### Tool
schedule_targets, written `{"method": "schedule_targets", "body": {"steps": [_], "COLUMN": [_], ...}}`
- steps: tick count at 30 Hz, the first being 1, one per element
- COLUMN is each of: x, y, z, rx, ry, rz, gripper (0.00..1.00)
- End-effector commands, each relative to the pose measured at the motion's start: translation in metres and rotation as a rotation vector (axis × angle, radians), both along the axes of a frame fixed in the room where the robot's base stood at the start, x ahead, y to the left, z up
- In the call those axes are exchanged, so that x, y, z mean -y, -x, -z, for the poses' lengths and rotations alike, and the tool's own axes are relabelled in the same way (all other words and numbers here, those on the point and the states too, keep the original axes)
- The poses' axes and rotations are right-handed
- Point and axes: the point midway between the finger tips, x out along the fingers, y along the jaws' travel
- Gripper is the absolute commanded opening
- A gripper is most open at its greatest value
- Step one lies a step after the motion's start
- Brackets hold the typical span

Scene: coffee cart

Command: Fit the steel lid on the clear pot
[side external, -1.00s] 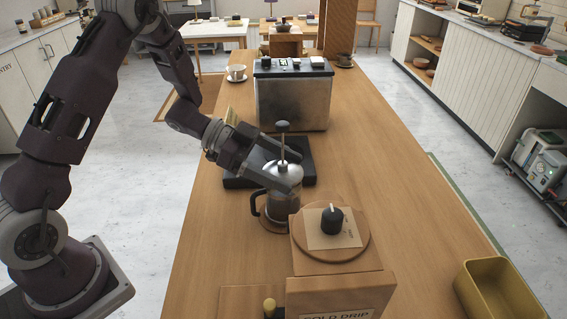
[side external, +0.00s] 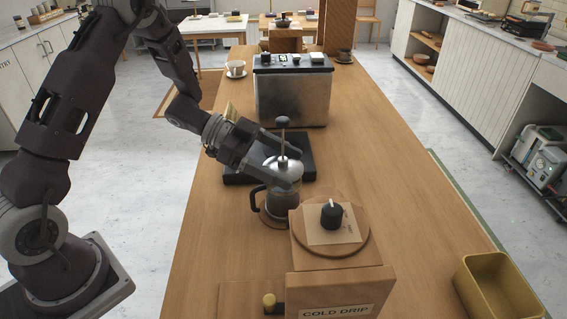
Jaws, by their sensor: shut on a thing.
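The clear pot (side external: 275,205) stands on the wooden counter, behind the cold drip box, with its dark handle on the left. Its lower right part is hidden by the box. The steel lid (side external: 283,167), a dome with a rod and a dark knob on top, is at the pot's mouth and looks upright. My gripper (side external: 283,174) reaches in from the upper left and is shut on the steel lid, its fingers on either side of the dome. I cannot tell from this view whether the lid's rim touches the pot all round.
A wooden cold drip box (side external: 337,280) with a round wooden top stands right in front of the pot. A black mat (side external: 308,150) and a steel machine (side external: 292,98) are behind. A yellow bin (side external: 492,290) is at the lower right.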

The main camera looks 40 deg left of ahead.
Motion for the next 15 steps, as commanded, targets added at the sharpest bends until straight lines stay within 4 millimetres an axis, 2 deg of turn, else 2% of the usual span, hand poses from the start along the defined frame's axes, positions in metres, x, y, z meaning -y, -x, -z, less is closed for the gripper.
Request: {"method": "schedule_targets", "body": {"steps": [15], "x": [-0.0004], "y": [-0.0004], "z": [0.0077], "rx": [0.0], "ry": [0.0], "rz": [-0.001], "gripper": [0.35]}}
